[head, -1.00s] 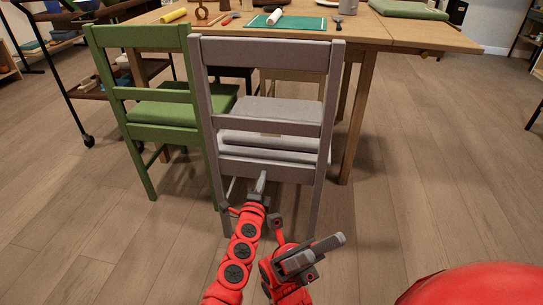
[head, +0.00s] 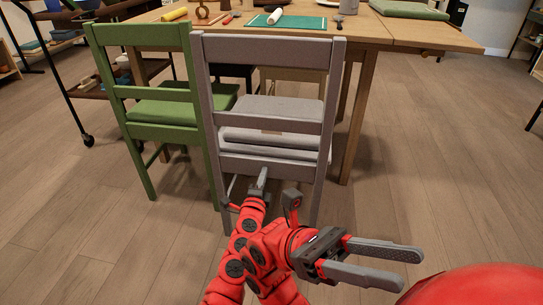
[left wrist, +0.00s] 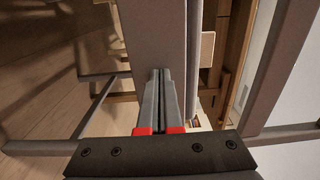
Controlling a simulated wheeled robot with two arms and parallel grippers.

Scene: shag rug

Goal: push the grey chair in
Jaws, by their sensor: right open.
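The grey chair (head: 268,115) stands with its back toward me, in front of the wooden table. Its seat and stacked cushions reach under the table's front edge. My left gripper (head: 262,178) is low behind the chair, at its lower back rail. In the left wrist view its two fingers (left wrist: 165,92) lie side by side, shut, with their tips at a grey chair rail (left wrist: 155,35). I cannot tell whether they touch it. My right gripper (head: 411,267) is open and empty, to the right of the chair above the floor.
A green chair (head: 165,115) stands close to the left of the grey chair. The wooden table (head: 425,37) bears a green mat (head: 300,24) and small tools. A dark wheeled cart (head: 75,100) is at the left.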

